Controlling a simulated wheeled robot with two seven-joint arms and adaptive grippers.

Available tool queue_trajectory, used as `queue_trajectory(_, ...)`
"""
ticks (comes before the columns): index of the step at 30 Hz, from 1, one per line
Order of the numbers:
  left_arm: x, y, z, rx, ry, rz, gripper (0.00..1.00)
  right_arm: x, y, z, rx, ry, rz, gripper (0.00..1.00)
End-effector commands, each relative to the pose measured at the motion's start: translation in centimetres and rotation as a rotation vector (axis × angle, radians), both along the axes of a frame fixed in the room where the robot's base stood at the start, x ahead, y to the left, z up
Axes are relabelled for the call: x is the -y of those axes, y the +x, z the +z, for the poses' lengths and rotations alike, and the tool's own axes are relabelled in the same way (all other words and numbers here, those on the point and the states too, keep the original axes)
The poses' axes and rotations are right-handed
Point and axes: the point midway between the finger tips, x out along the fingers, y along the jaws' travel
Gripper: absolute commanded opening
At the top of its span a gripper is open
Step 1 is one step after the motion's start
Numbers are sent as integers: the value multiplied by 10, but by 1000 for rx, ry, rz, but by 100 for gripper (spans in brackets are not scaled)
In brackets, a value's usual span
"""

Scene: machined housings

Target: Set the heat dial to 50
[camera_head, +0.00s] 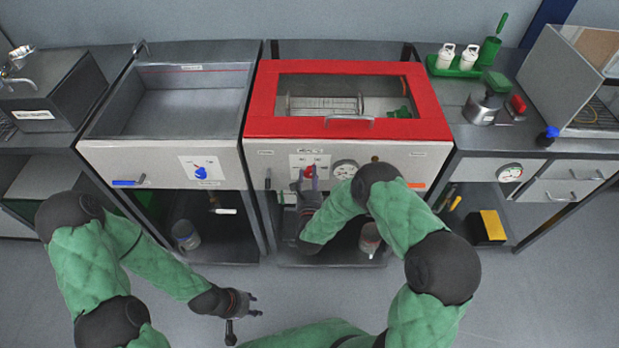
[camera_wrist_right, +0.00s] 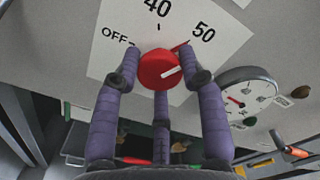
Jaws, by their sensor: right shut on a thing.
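The heat dial is a red knob (camera_wrist_right: 160,68) on a white label plate (camera_wrist_right: 218,55) marked OFF, 40 and 50. A white line on its face slants right and slightly up; a red tip shows at its upper right, on the side of the 50. In the head view the dial (camera_head: 308,172) sits on the front panel under the red-framed lid. My right gripper (camera_wrist_right: 160,75) has its purple fingers closed around the dial's rim. My left gripper (camera_head: 246,311) is empty, fingers apart, low over the floor at the front.
A round gauge (camera_head: 344,169) is just right of the dial, close to my right arm. The red lid (camera_head: 430,103) with its handle is above. A sink-like basin (camera_head: 187,102) with a blue knob (camera_head: 201,172) stands to the left. The floor around my left gripper is clear.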

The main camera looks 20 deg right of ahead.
Motion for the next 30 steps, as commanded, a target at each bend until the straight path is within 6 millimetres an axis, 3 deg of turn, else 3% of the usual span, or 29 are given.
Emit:
queue_trajectory(1, 0, 0, 0, 0, 0, 0, 40, 7, 2, 3, 11, 4, -19, 8)
queue_trajectory(13, 0, 0, 0, 0, 0, 0, 40, 7, 2, 2, 9, 9, -18, 8)
queue_trajectory(14, 0, 0, -1, 0, 0, 0, 40, 7, 2, 2, 8, 8, -18, 47)
queue_trajectory(16, 0, 0, -1, 0, 0, 0, 40, 7, 1, 2, 7, 8, -19, 63)
queue_trajectory(26, 0, 0, -1, 0, 0, 0, 40, 2, -1, 0, 2, 9, -8, 63)
queue_trajectory(30, 0, 0, -1, 0, 0, 0, 40, -2, -11, -1, -1, 9, -5, 63)
